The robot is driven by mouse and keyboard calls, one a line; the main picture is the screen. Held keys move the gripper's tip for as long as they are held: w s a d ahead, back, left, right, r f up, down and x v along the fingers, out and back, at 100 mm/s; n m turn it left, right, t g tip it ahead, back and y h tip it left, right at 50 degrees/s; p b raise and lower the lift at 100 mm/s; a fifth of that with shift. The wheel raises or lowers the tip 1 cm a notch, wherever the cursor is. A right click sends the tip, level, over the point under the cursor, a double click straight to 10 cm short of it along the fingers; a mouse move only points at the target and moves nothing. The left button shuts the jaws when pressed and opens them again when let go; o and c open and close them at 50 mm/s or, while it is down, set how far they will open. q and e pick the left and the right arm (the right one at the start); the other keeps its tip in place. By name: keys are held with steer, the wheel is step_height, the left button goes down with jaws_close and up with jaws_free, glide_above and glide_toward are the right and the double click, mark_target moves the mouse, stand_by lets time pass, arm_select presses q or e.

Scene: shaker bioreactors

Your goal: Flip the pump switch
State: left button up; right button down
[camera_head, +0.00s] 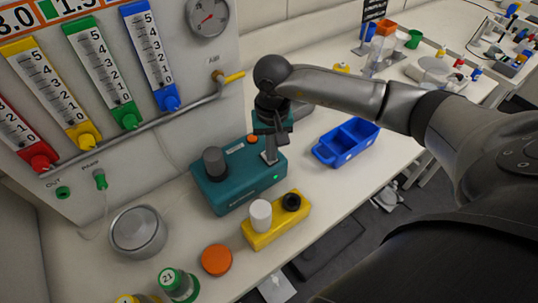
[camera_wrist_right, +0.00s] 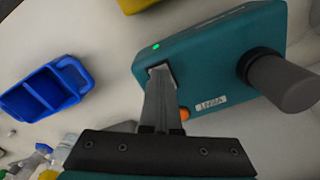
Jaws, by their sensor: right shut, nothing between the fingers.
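The pump is a teal box (camera_head: 232,192) with a dark grey cylinder (camera_head: 213,162) on top, an orange button (camera_head: 252,139) and a lit green light (camera_head: 276,177) on its front. The teal box (camera_wrist_right: 215,60) and its green light (camera_wrist_right: 156,46) also show in the right wrist view. My right gripper (camera_head: 269,157) points down with its fingers shut and empty. My left gripper is out of view.
A yellow block (camera_head: 262,236) with a white and a black cylinder stands in front of the pump. A blue divided tray (camera_head: 345,142) is to the right. A metal bowl (camera_head: 138,231) and an orange lid (camera_head: 216,260) are to the left. The flowmeter panel (camera_head: 115,90) stands behind.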

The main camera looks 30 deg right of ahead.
steer(key=shift+r+p, duration=0.45)
steer(key=shift+r, duration=0.1)
steer(key=shift+r+p, duration=1.55)
steer(key=shift+r, duration=1.35)
